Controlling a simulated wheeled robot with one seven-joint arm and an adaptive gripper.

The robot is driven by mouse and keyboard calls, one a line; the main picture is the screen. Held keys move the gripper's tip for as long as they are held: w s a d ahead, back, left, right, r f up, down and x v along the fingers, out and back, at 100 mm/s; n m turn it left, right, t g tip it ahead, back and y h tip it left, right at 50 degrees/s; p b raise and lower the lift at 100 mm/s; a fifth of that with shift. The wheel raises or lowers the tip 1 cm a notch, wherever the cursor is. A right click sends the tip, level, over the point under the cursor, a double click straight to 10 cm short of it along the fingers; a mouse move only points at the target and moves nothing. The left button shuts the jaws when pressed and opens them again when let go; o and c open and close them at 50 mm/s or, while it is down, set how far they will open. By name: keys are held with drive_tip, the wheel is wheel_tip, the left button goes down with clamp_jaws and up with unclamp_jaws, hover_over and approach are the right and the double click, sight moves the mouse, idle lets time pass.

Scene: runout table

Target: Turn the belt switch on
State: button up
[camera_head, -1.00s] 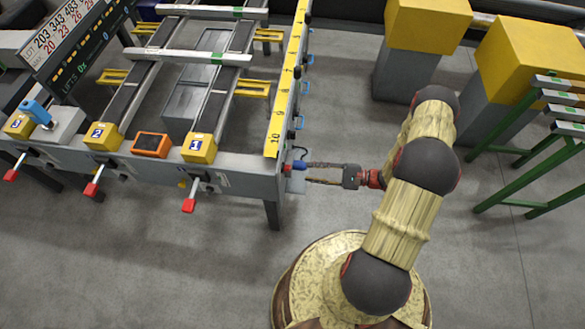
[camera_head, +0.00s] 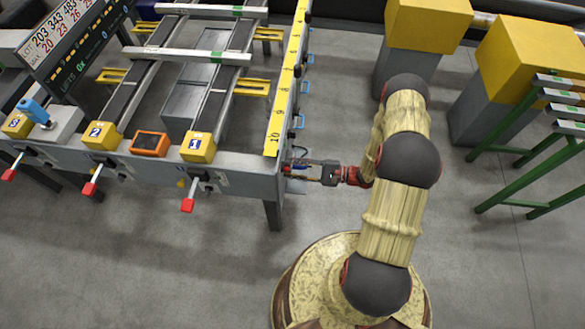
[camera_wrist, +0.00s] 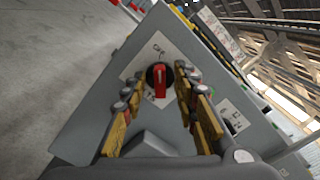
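The belt switch (camera_wrist: 159,80) is a red rotary handle on a round black base, set on a pale label plate on a grey panel (camera_wrist: 95,122). Its red bar points nearly up and down in the wrist view. The lettering around it is too blurred to read surely. My gripper (camera_wrist: 160,88) is open, with one finger on each side of the switch; I cannot tell whether the fingers touch it. In the head view my gripper (camera_head: 302,168) reaches to the near right end of the runout table (camera_head: 240,182), and the switch is hidden there.
Red-tipped levers (camera_head: 187,204) and yellow numbered boxes (camera_head: 198,147) line the table's front. A yellow ruler strip (camera_head: 279,128) runs along its right side. A green-legged roller stand (camera_head: 530,170) and yellow-topped blocks (camera_head: 428,25) stand to the right. The floor in front is clear.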

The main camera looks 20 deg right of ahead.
drive_tip(key=shift+c, duration=0.6)
clamp_jaws()
drive_tip(key=shift+w+d+m+p, duration=0.15)
drive_tip(key=shift+m+p, duration=0.2)
drive_tip(key=shift+m, duration=4.15)
drive_tip(key=shift+w+d+m+p, duration=0.1)
drive_tip(key=shift+m+p, duration=0.2)
drive_tip(key=shift+m, duration=4.2)
